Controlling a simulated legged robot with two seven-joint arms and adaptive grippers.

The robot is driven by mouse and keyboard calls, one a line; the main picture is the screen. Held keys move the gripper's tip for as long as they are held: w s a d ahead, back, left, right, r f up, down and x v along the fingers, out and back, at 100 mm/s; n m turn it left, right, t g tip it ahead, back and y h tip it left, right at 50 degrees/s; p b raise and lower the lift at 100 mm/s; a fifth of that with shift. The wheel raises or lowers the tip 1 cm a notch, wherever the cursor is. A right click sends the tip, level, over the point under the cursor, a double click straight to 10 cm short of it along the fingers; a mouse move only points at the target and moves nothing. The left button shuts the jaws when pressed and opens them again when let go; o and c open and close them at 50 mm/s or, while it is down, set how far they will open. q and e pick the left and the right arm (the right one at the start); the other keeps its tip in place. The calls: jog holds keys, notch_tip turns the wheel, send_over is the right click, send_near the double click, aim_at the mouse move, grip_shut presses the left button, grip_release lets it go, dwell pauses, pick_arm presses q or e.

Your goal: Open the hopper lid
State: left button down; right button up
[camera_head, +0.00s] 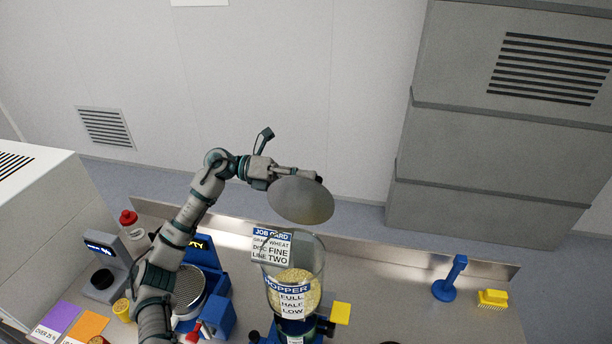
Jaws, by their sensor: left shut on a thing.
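The hopper (314,288) is a clear container with grain in it and a label reading full, half and low. Its top is uncovered. The hopper lid (301,203) is a grey round disc, held tilted above and apart from the hopper. My left gripper (314,178) is shut at the lid's far edge, with the lid hiding part of the fingers. My right gripper does not show.
A job card (271,245) stands at the hopper's left rim. A blue machine (218,315) and a scale (104,277) are to the left. A blue stand (447,282) and a yellow brush (492,299) sit on the right of the steel bench (400,300). Bench space between hopper and stand is mostly clear.

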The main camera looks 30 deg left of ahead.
pick_arm(q)
jog(key=shift+w+f, duration=0.1)
jog(key=shift+f, duration=0.3)
jog(key=c, duration=1.2)
grip_release()
jog(key=shift+a, duration=0.1)
jog(key=shift+w+a, duration=0.1)
jog(key=shift+a, duration=0.3)
jog(key=shift+r, duration=0.1)
jog(key=shift+a, duration=0.25)
jog(key=shift+v, duration=5.3)
